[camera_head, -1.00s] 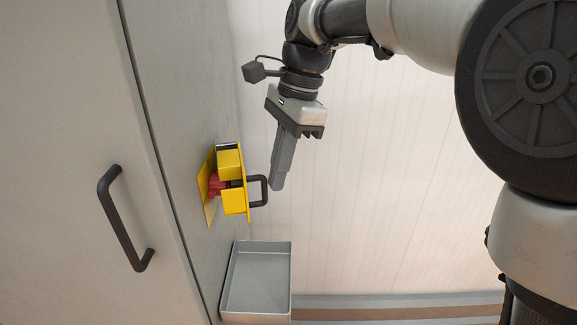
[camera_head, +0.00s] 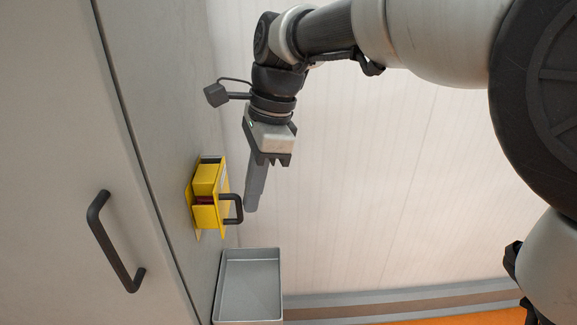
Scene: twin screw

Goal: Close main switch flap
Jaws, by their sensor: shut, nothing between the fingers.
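The main switch is a yellow box with a yellow flap (camera_head: 224,200) on the grey cabinet face, left of centre. A black handle (camera_head: 239,208) stands out from the flap's right side. The flap lies close to the yellow box, and only a thin strip of the red switch (camera_head: 205,200) shows between the yellow parts. I cannot tell whether it is fully flush. My gripper (camera_head: 250,208) is shut and empty, pointing down. Its fingertips are at the right of the handle, touching it or very near it.
A grey open tray (camera_head: 277,285) sits below the switch on the cabinet face. A black door handle (camera_head: 112,243) is on the cabinet door at left. The space right of my gripper is free up to the pale panelled wall (camera_head: 400,190).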

